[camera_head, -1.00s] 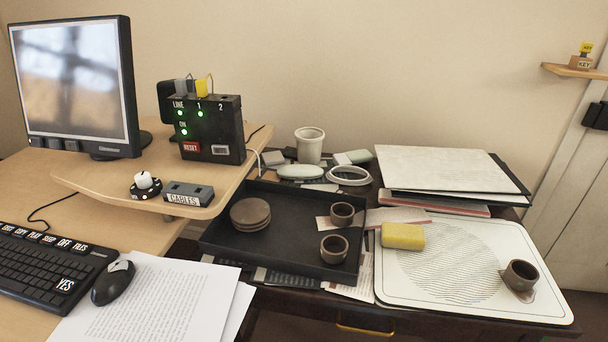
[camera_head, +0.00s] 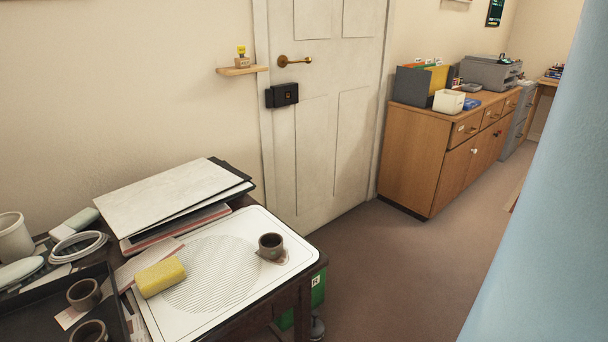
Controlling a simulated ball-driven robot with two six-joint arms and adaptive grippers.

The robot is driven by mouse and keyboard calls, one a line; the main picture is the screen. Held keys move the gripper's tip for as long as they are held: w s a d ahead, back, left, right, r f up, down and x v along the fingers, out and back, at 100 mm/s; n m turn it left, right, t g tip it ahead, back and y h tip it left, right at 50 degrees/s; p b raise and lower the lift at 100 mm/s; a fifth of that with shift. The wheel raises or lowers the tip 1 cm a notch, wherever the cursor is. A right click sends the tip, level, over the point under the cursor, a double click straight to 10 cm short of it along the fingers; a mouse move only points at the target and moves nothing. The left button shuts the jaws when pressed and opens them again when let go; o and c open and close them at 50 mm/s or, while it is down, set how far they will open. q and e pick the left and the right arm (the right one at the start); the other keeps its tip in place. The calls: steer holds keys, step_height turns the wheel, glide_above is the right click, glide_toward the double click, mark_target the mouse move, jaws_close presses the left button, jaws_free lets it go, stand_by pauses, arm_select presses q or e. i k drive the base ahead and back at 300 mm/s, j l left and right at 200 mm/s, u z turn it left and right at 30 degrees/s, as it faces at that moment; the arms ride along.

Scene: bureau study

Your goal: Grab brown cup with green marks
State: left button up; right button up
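A small dark brown cup (camera_head: 271,246) stands upright on a small brown patch near the right end of the white board (camera_head: 222,316). Two more brown cups are at the lower left in the black tray: one cup (camera_head: 84,296) and a nearer cup (camera_head: 89,333), cut by the bottom edge. I cannot make out green marks on any of the cups. Neither of my grippers is in view.
A yellow sponge-like block (camera_head: 161,277) lies on the white board. Stacked folders (camera_head: 172,198) lie behind it. A white door (camera_head: 325,110), a wooden cabinet (camera_head: 420,160) and open floor (camera_head: 400,265) are to the right. A pale blue surface (camera_head: 545,220) fills the right edge.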

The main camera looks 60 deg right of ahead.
mark_target(271, 244)
steer(key=z, duration=1.5)
